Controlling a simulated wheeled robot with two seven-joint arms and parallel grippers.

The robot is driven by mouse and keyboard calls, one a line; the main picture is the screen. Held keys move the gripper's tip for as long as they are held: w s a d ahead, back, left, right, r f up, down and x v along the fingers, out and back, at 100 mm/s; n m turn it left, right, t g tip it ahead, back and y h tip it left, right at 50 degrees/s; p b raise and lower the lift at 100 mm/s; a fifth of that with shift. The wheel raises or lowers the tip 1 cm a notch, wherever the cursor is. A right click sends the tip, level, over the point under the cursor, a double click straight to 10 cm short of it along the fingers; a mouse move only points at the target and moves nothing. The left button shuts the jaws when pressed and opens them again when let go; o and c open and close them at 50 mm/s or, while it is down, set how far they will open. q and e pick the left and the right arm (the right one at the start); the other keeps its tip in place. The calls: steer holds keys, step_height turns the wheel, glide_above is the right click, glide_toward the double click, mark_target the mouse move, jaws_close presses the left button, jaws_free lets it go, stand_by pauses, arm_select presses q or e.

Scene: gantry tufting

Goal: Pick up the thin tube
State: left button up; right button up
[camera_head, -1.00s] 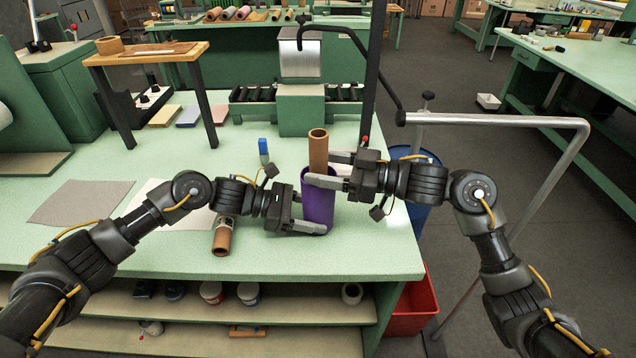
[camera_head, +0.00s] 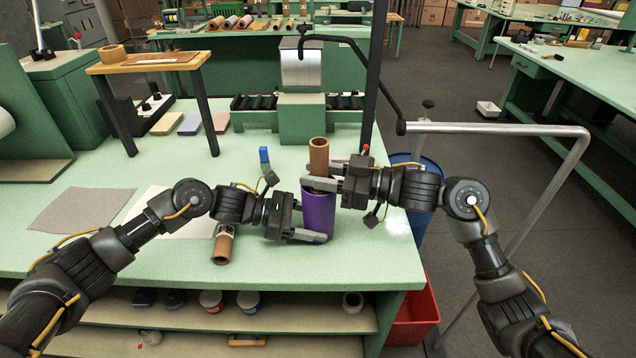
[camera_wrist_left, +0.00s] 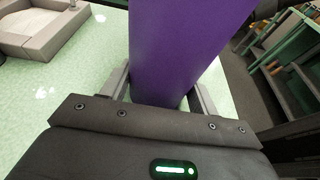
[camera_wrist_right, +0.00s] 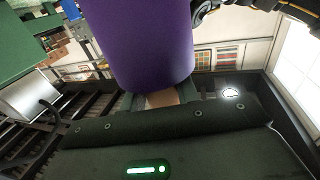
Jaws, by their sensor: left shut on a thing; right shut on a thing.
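A thin brown cardboard tube (camera_head: 319,152) stands upright in the head view, its top sticking out above a wider purple tube (camera_head: 317,213); its lower part is hidden. My right gripper (camera_head: 322,183) is shut on the thin tube just above the purple rim. The right wrist view shows a strip of brown (camera_wrist_right: 162,98) between its fingers, beside the purple tube (camera_wrist_right: 140,45). My left gripper (camera_head: 312,236) is shut on the purple tube low down, close to the table. The purple tube (camera_wrist_left: 180,45) fills the middle of the left wrist view.
Another brown tube (camera_head: 223,246) with a pale label lies left of my left gripper. A small blue-topped object (camera_head: 264,158) stands behind it. A roller machine (camera_head: 301,115) and a dark post (camera_head: 374,80) stand behind. A blue bin (camera_head: 415,210) is beyond the table's right edge.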

step_height(320, 180, up, 18)
stand_by(0.4)
arm_select(q)
steer(key=o, duration=0.8)
steer(key=shift+o, duration=0.2)
